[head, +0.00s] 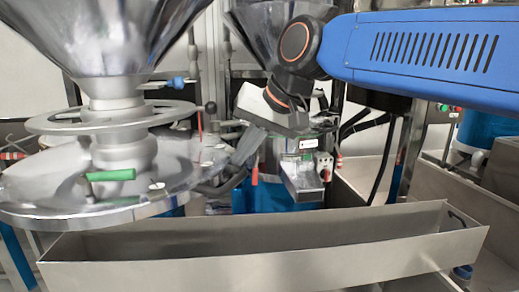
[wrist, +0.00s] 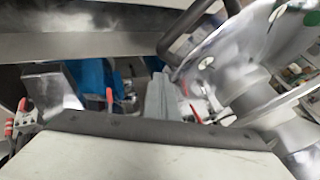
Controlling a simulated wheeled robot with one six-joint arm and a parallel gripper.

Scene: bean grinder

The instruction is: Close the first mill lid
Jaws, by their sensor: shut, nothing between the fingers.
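The nearest mill (head: 100,175) stands at the left of the head view. My gripper (head: 243,152) is shut and empty, pointing down just right of this mill. A gap or contact with it cannot be judged. In the wrist view the gripper's grey fingers (wrist: 158,98) are together, and the mill's shiny round parts (wrist: 225,50) are at the right.
A second mill with a funnel hopper (head: 262,25) and a steel spout (head: 302,182) stands behind my wrist. A long steel trough (head: 270,262) crosses the front. Red-handled levers (head: 255,172) stand near the gripper. Pipes and cables crowd the back.

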